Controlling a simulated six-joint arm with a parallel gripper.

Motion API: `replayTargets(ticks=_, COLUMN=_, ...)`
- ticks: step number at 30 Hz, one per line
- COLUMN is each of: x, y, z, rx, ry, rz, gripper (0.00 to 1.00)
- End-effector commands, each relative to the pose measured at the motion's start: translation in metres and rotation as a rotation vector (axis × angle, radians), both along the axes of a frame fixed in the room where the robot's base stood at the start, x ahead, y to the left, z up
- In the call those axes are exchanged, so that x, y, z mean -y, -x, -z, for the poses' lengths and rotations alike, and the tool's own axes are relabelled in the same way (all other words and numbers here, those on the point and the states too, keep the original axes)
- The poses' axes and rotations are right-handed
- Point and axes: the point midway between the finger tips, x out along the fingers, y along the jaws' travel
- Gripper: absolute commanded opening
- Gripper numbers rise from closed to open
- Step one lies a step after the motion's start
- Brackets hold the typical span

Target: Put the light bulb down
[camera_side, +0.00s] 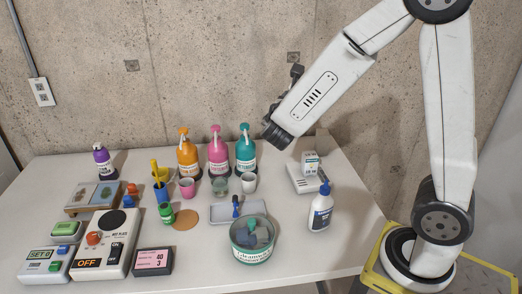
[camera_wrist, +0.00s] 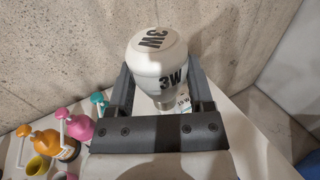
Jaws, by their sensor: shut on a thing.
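The light bulb (camera_wrist: 158,58) is white with dark "3W" lettering and fills the middle of the wrist view. My gripper (camera_wrist: 160,84) is shut on it, with a dark finger on each side. The bulb's rounded end points up in that picture and its narrower neck sits between the fingers. In the side view my wrist is raised above the back right of the table, near the concrete wall. The bulb and the fingers cannot be made out there.
The white table (camera_side: 335,254) holds orange (camera_side: 188,154), pink (camera_side: 218,154) and teal (camera_side: 246,152) pump bottles. A scale (camera_side: 303,184) bears a small box (camera_side: 311,163). A white bottle (camera_side: 320,210), tin (camera_side: 252,247), tray (camera_side: 222,212) and hot plate (camera_side: 108,243) stand further forward.

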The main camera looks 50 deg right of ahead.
Motion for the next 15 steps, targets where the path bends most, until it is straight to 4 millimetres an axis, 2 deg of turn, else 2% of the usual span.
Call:
replayTargets(ticks=6, x=0.020, y=0.034, z=0.022, rx=-0.002, ry=0.001, rz=0.291, gripper=0.08)
replayTargets(ticks=15, x=0.028, y=0.076, z=0.047, rx=-0.001, ry=0.002, rz=0.681, gripper=0.08)
